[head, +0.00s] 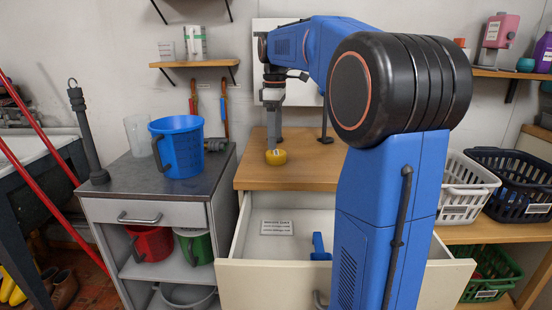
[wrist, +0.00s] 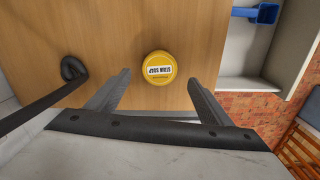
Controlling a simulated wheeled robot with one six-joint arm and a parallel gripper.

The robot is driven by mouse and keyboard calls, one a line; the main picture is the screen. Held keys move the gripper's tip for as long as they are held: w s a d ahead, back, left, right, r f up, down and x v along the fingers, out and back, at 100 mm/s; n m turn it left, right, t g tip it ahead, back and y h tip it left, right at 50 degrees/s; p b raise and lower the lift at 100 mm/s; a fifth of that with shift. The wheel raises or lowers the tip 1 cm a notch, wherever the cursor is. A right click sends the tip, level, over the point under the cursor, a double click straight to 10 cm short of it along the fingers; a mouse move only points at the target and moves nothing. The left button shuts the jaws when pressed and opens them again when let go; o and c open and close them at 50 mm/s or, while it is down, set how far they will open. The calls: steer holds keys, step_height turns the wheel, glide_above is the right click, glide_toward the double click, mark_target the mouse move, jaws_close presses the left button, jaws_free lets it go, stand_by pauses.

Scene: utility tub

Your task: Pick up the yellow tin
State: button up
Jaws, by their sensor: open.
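The yellow tin (head: 276,157) is a small round tin on the wooden top of the drawer unit, near its left side. In the wrist view the yellow tin (wrist: 159,68) shows its lid with a white label, seen from above. My gripper (head: 275,143) points down above the tin. In the wrist view my gripper (wrist: 159,78) is open, with its two fingers spread on either side of the tin's near edge and a gap on each side. The fingers do not hold it, and I cannot tell how far above the top they are.
The drawer (head: 250,270) below stands open, with a blue scoop-like thing (head: 320,247) inside. A dark post (head: 325,120) stands right of the tin. A blue bucket (head: 177,147) is on the grey cabinet at left. A shelf (head: 195,63) hangs above. The wood around the tin is clear.

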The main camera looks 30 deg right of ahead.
mark_target(276, 153)
steer(key=shift+d+f, duration=0.1)
steer(key=shift+f, duration=2.25)
steer(key=shift+c, duration=0.7)
steer(key=c, duration=1)
steer(key=shift+c, duration=0.2)
